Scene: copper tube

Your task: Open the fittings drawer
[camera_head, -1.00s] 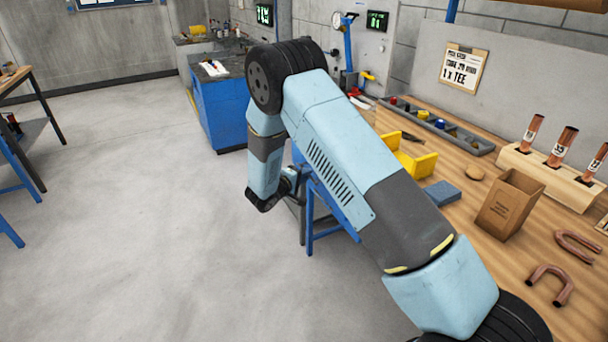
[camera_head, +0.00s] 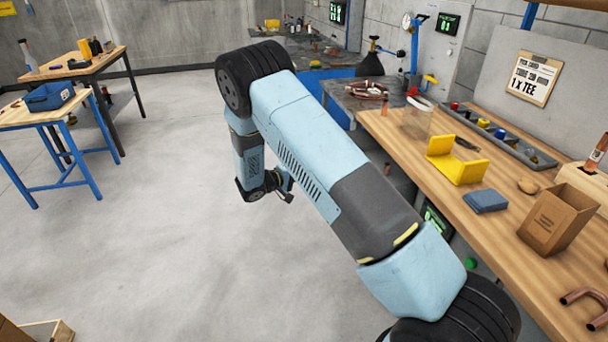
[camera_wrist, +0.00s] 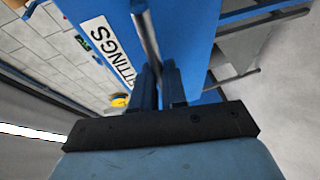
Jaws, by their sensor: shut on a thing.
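The fittings drawer's blue front (camera_wrist: 185,30) fills the upper middle of the wrist view, with a white label (camera_wrist: 107,50) partly reading "TTINGS". A grey metal bar handle (camera_wrist: 145,30) runs along this front, down between the fingers. My gripper (camera_wrist: 159,70) is shut on the handle, with a dark finger on each side of it. In the head view my gripper (camera_head: 283,188) is small, at the end of my bent arm, left of the wooden bench. The drawer cannot be made out there, and how far it is pulled out cannot be told.
The wooden bench (camera_head: 490,215) on the right carries a yellow holder (camera_head: 458,165), a blue cloth (camera_head: 485,201) and a cardboard box (camera_head: 556,218). A grey-topped bench (camera_head: 365,98) stands behind. Tables (camera_head: 40,115) stand at the left. The grey floor between is clear.

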